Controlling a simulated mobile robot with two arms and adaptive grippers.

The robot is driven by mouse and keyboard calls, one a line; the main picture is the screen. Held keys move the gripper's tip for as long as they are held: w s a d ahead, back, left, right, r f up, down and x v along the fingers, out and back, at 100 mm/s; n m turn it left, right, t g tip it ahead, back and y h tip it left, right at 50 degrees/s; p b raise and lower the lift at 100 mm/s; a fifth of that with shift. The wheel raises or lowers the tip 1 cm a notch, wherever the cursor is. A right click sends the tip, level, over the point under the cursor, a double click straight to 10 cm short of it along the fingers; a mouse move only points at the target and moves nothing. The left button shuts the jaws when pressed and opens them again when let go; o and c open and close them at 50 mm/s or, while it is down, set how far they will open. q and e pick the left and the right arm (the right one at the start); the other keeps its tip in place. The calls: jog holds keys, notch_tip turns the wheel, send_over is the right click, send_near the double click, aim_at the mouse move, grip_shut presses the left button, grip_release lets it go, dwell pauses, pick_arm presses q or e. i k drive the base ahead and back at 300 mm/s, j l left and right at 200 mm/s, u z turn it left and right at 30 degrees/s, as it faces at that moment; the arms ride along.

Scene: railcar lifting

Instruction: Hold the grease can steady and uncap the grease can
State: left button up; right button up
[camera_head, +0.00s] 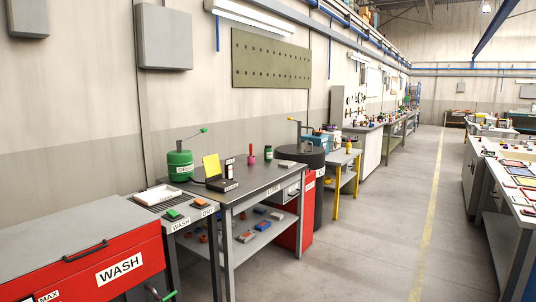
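A green can (180,166) with a white label stands upright at the back left of the grey workbench (262,184). The label looks like it reads grease, but the print is small. A grey lever with a green tip (203,131) rises from its top and points right. I cannot make out a separate cap at this distance. Neither of my grippers is in view, and nothing is touching the can.
A yellow and black box (218,178), small bottles and a pink-topped item (251,157) share the bench. A white tray (157,195) lies left of it. A red wash unit (105,258) fills the front left. The floor aisle (390,215) is clear.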

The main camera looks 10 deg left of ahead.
aim_at(268, 152)
jog(key=i+l+z, duration=0.1)
jog(key=i+z, duration=0.3)
jog(key=i, duration=1.85)
jog(key=i+l+u, duration=0.15)
jog(key=i, duration=0.9)
